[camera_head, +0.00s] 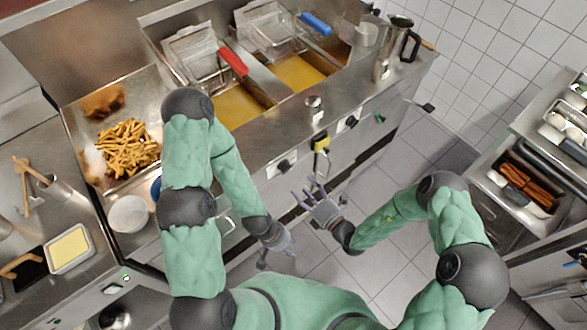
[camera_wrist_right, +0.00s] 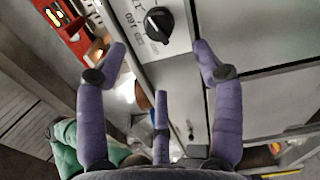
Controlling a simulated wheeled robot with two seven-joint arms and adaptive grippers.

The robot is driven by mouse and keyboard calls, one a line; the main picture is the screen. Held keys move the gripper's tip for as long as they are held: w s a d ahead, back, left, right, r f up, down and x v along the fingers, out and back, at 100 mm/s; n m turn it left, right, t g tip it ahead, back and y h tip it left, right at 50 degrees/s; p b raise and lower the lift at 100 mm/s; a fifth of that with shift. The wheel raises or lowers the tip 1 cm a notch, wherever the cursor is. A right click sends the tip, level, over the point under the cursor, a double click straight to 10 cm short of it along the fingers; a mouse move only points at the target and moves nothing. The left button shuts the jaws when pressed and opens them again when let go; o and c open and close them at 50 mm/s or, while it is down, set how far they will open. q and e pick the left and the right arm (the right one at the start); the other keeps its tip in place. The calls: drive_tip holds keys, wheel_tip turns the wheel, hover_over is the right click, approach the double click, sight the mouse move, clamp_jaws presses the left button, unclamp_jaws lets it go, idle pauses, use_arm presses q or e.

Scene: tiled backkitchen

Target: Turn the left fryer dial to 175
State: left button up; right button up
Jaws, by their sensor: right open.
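The left fryer dial (camera_head: 284,165) is a black knob on the steel front panel, below the red-handled basket. The right fryer dial (camera_head: 348,123) sits farther right. My right gripper (camera_head: 312,190) is open and empty, in front of the panel, a little below and right of the left dial. In the right wrist view, a black dial (camera_wrist_right: 158,24) with a white mark shows beyond the spread fingers, apart from them. Its printed numbers are too blurred to read surely. My left gripper (camera_head: 277,252) hangs lower left, away from the dials; its finger opening is unclear.
A yellow object (camera_head: 321,143) is on the panel between the dials. Baskets with red (camera_head: 233,62) and blue (camera_head: 316,23) handles sit above the oil. A fries tray (camera_head: 75,130) is at left, a steel jug (camera_head: 385,65) at right. Open floor lies before the fryer.

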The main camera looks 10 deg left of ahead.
sight(288, 171)
drive_tip(key=b+x, duration=0.1)
drive_tip(key=x, duration=0.8)
drive_tip(key=shift+w+a, duration=0.2)
drive_tip(key=shift+c, duration=0.3)
drive_tip(key=c, duration=1.1)
